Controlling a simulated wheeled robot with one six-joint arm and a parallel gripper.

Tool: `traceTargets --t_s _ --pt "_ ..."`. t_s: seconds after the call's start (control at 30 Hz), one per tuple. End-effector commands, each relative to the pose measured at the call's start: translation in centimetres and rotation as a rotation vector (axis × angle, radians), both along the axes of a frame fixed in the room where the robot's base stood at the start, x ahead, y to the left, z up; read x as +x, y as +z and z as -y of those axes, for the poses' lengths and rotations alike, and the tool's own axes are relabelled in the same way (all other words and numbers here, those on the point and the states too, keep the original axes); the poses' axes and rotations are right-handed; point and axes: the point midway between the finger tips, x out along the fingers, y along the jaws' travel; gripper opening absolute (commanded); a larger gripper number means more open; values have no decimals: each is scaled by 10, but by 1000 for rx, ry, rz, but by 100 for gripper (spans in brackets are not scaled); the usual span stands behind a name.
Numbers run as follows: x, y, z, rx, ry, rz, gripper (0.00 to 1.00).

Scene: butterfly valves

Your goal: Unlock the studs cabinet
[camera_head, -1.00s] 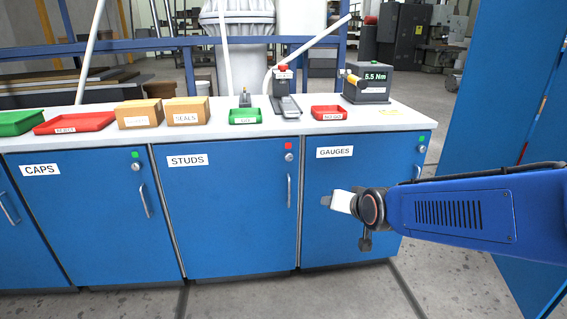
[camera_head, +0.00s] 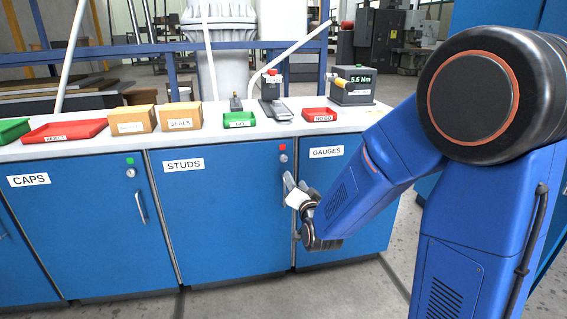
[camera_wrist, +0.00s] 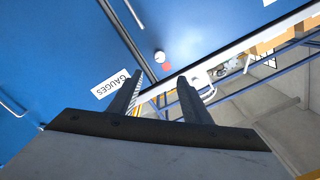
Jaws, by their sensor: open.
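The blue studs cabinet (camera_head: 215,220) carries a white STUDS label (camera_head: 184,165). Near its door's upper right corner is a red square marker (camera_head: 283,147) with a round silver lock (camera_head: 283,158) below it. My gripper (camera_head: 288,178) is just below and slightly right of that lock in the head view, and covers the door's handle. In the wrist view my gripper (camera_wrist: 160,76) is open and empty. The lock (camera_wrist: 160,57) and red marker (camera_wrist: 166,67) show ahead of the gap between the fingers, apart from them.
The caps cabinet (camera_head: 85,230) on the left and the gauges cabinet (camera_head: 340,170) on the right adjoin it; the caps one has a green marker. The white worktop (camera_head: 210,135) above holds red and green trays, cardboard boxes and a torque tester (camera_head: 353,86).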

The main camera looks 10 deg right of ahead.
Motion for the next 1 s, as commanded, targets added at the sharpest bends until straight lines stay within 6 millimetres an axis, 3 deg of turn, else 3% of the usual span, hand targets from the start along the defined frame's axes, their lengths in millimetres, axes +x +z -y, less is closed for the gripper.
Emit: traceTargets --t_s 0.7,1.0 --pt "120 0 1 -1 -2 -1 44" --pt "159 0 0 -1 0 -1 44"
